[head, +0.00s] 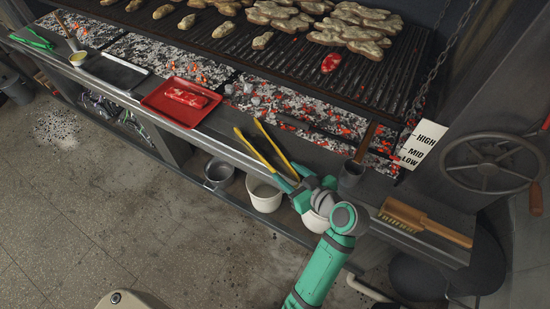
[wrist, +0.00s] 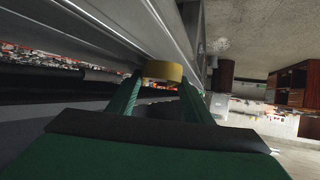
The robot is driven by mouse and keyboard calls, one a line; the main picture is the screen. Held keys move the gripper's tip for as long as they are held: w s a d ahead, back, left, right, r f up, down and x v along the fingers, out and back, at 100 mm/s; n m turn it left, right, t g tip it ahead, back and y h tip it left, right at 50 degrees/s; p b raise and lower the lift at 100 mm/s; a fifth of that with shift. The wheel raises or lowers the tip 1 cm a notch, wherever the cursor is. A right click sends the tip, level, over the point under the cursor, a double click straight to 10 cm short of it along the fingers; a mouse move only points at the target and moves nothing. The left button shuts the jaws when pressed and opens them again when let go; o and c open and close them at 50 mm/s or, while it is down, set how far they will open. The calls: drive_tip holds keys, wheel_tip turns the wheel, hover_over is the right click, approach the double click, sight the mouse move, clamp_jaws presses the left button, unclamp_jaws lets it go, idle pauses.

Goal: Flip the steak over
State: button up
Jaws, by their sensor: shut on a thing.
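A raw red steak (head: 331,62) lies on the grill grate (head: 385,85), toward its right side. Another red piece of meat (head: 186,97) lies in a red tray (head: 152,104) on the front ledge. My gripper (head: 291,180) is shut on yellow tongs (head: 256,151) above the front ledge, well short of the steak. The two tong arms point up and left toward the coals, apart from each other. In the wrist view, a yellow band of the tongs (wrist: 162,71) sits between my green fingers (wrist: 160,92); the steak is not visible there.
Several browned pieces (head: 350,28) crowd the back of the grate. Glowing coals (head: 290,115) lie below it. A chain and a handwheel (head: 490,163) stand at right.

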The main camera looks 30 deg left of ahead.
wheel_tip(320, 180, up, 10)
idle(0.8)
